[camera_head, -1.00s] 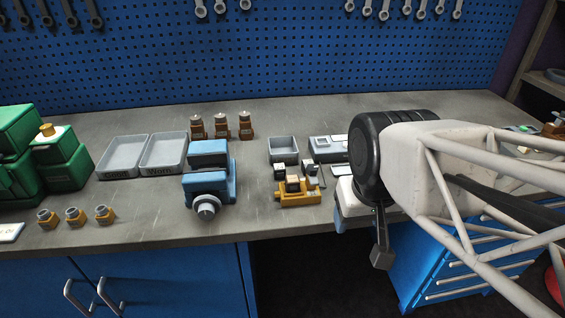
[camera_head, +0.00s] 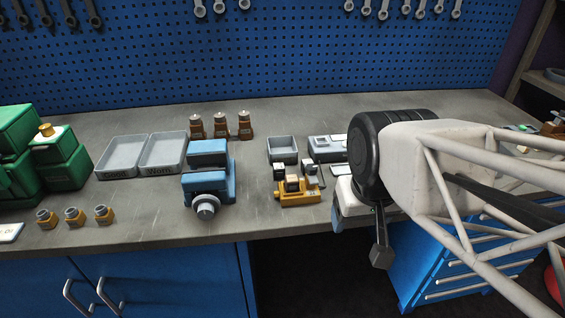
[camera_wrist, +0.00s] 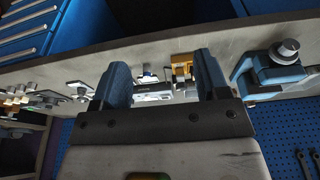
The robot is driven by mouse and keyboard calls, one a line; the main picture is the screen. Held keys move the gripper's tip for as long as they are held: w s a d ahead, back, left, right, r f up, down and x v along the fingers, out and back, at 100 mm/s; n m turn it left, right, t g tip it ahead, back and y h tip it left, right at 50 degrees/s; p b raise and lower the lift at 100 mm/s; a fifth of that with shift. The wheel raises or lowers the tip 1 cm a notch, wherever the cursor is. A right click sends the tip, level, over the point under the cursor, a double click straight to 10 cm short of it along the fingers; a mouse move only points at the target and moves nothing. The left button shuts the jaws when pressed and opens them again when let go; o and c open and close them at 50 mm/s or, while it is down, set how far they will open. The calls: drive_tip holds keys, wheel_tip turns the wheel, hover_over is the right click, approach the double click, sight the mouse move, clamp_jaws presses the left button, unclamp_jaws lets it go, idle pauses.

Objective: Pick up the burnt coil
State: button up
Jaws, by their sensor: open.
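A yellow fixture (camera_head: 297,199) stands near the front of the bench, with small dark and tan blocks (camera_head: 292,184) on it. I cannot tell for sure which part is the burnt coil. My gripper (camera_wrist: 163,78) is open and empty in the wrist view, its two blue-grey fingers apart. The yellow fixture also shows in the wrist view (camera_wrist: 182,68), beyond the fingertips and near the right finger, partly hidden. In the head view my gripper (camera_head: 340,218) is to the right of the fixture, by the bench's front edge, partly hidden by my wrist.
A blue vise-like unit (camera_head: 207,178) stands left of the fixture. Behind the fixture are a small grey bin (camera_head: 283,149) and a grey device (camera_head: 324,147). Two grey trays, one labelled Worn (camera_head: 163,153), lie farther left. Several small brown and yellow parts and a green machine (camera_head: 60,165) stand around.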

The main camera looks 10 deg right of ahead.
drive_tip(key=n+g, duration=0.3)
drive_tip(key=n, duration=1.5)
hover_over(292, 178)
drive_tip(key=f, duration=0.5)
drive_tip(key=shift+s+d+f, duration=0.1)
drive_tip(key=shift+s+f, duration=0.05)
drive_tip(key=shift+s, duration=0.05)
drive_tip(key=shift+w+f, duration=0.1)
drive_tip(key=shift+w, duration=0.1)
drive_tip(key=shift+f, duration=0.1)
drive_tip(key=shift+f, duration=1.2)
drive_tip(key=shift+f, duration=0.1)
